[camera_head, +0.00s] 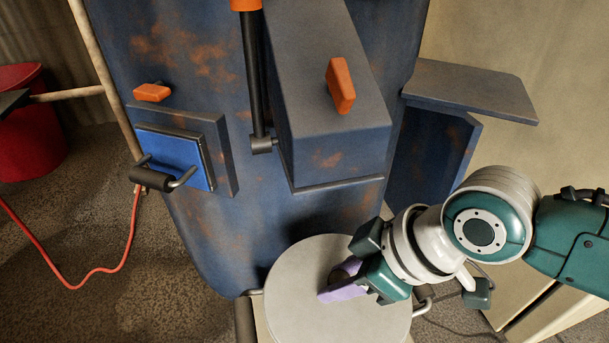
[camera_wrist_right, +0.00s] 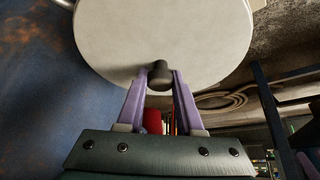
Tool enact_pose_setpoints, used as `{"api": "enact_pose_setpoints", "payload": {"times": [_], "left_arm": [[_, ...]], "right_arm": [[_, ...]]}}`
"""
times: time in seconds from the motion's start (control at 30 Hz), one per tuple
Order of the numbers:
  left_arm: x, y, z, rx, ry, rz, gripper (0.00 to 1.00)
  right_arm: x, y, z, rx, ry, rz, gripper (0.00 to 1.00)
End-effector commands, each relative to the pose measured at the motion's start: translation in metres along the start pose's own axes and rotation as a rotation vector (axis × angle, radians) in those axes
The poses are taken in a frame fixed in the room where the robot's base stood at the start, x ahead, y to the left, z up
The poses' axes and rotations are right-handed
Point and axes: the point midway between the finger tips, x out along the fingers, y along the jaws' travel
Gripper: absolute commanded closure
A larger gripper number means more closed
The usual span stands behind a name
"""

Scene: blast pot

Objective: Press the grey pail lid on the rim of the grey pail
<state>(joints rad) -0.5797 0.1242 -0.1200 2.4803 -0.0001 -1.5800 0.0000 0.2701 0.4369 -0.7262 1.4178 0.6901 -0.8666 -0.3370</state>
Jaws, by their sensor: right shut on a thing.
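The grey pail lid (camera_head: 305,295) is a round, pale disc at the bottom of the head view, in front of the blue pot. My right gripper (camera_head: 345,278) reaches in from the right with its purple fingers at the lid's middle. In the right wrist view the fingers close around the lid's dark knob (camera_wrist_right: 160,74), and the lid (camera_wrist_right: 165,35) fills the top. The grey pail is hidden beneath the lid; only small grey metal pieces show at the lid's left and right edges. I cannot tell whether lid and rim touch. My left gripper is not in view.
The rusty blue blast pot (camera_head: 230,230) stands close behind the lid, with a box (camera_head: 330,130) bearing an orange handle (camera_head: 340,86). A grey shelf (camera_head: 470,90) juts out at right. A red bin (camera_head: 35,130) and a red hose (camera_head: 90,275) are at left.

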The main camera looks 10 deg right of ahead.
Motion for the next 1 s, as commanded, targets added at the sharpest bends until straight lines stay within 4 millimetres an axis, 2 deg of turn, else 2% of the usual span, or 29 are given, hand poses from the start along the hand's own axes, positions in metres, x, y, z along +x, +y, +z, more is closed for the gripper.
{"api": "enact_pose_setpoints", "payload": {"times": [0.13, 0.17, 0.47, 0.77, 0.87, 1.0], "left_arm": [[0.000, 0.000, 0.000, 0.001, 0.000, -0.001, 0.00], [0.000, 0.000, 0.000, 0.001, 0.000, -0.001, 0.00], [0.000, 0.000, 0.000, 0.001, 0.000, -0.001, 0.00], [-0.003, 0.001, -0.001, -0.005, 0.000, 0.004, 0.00], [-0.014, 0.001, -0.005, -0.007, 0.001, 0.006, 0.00], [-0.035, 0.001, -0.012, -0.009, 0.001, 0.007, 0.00]], "right_arm": [[0.000, 0.000, 0.000, -0.001, 0.000, 0.000, 1.00], [0.000, 0.000, 0.000, -0.001, 0.000, 0.000, 0.63], [0.000, 0.000, 0.000, -0.001, 0.000, 0.000, 0.30], [-0.004, 0.000, 0.000, -0.001, -0.001, 0.000, 0.30], [-0.018, 0.000, -0.002, -0.001, -0.001, 0.001, 0.30], [-0.049, 0.000, -0.003, -0.002, -0.002, 0.000, 0.30]]}}
